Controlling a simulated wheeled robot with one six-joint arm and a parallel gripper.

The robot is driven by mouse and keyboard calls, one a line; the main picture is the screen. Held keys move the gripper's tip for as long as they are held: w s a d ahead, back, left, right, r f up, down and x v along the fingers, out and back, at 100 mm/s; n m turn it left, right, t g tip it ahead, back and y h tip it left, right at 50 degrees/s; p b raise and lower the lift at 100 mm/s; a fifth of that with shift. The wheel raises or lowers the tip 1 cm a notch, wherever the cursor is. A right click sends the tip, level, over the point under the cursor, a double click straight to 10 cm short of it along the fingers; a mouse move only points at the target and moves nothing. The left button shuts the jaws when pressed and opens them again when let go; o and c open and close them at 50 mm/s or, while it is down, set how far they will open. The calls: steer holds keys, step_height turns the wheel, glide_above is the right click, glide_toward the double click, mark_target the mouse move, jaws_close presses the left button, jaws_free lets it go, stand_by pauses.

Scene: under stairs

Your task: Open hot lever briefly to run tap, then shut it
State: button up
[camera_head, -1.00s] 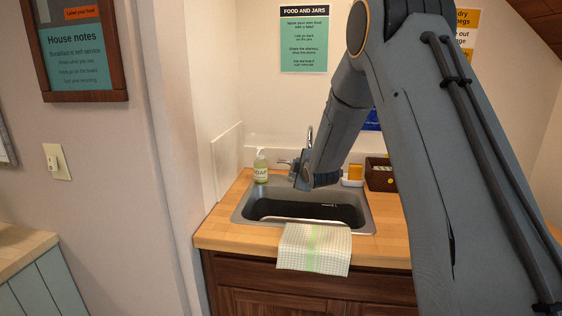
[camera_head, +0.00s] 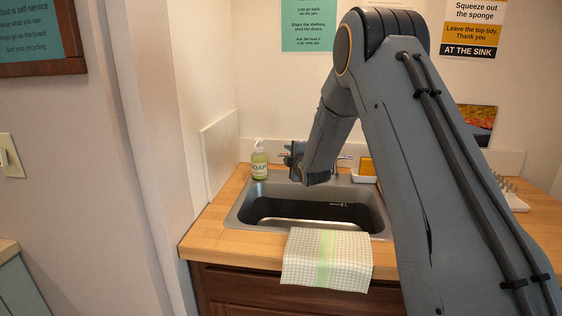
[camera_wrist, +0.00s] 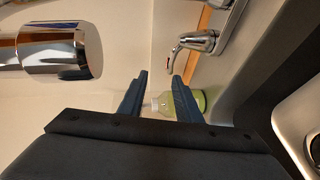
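The sink's chrome tap is mostly hidden behind my arm in the head view. A small chrome part (camera_head: 344,158) shows to the right of my wrist. In the wrist view the chrome spout (camera_wrist: 60,52) is large at the left, and a chrome lever (camera_wrist: 198,42) lies at the upper right, just beyond my fingertips. My gripper (camera_wrist: 160,80) has its two dark fingers apart with nothing held between them. In the head view my gripper (camera_head: 292,156) is at the back left of the sink (camera_head: 238,208), near the soap bottle. I see no clear water stream.
A green soap bottle (camera_head: 259,163) stands at the back left of the counter and shows behind my fingers in the wrist view (camera_wrist: 192,100). A checked cloth (camera_head: 325,262) hangs over the front edge. Walls close off the left and back.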

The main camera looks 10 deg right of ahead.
mark_target(283, 156)
steer(key=w+f+b, duration=0.1)
steer(key=f+b, duration=0.1)
steer(key=shift+w+f, duration=0.45)
steer(key=shift+w, duration=0.1)
steer(key=shift+w+a+f+p, duration=0.1)
steer(key=shift+w+f+p, duration=0.15)
steer(key=shift+w, duration=0.95)
steer(key=shift+w+a+f+p, duration=0.1)
steer(key=shift+w+p, duration=0.2)
steer(key=shift+w, duration=0.95)
steer(key=shift+w+a+f+p, duration=0.1)
steer(key=shift+w+f+p, duration=0.15)
steer(key=shift+w, duration=0.95)
jaws_close()
